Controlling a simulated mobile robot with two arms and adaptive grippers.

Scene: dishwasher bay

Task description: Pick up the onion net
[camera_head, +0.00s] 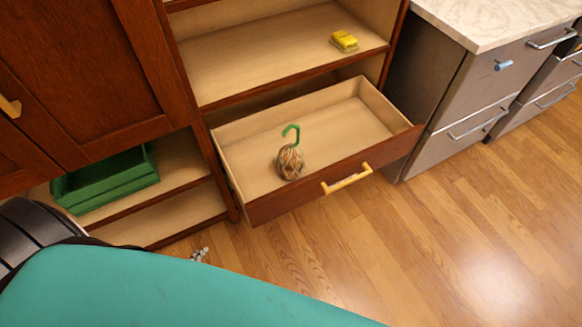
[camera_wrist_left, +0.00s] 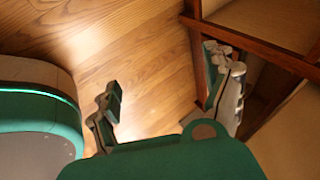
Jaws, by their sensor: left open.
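The onion net (camera_head: 290,162) is a small brownish netted bundle with a green hook-shaped handle on top. It sits in the open wooden drawer (camera_head: 391,107), close to the drawer's front panel. My left gripper (camera_head: 199,254) shows only as small fingertips beyond my teal arm in the head view, low and to the left of the drawer. In the left wrist view my left gripper (camera_wrist_left: 165,95) has its two fingers wide apart with nothing between them. The onion net is not visible in the left wrist view. My right gripper is not in view.
A green crate (camera_head: 107,182) is on a low shelf at left. A yellow item (camera_head: 344,41) lies on the shelf above the drawer. Grey drawer units (camera_head: 465,95) stand at right. The wooden floor (camera_head: 400,240) in front is clear.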

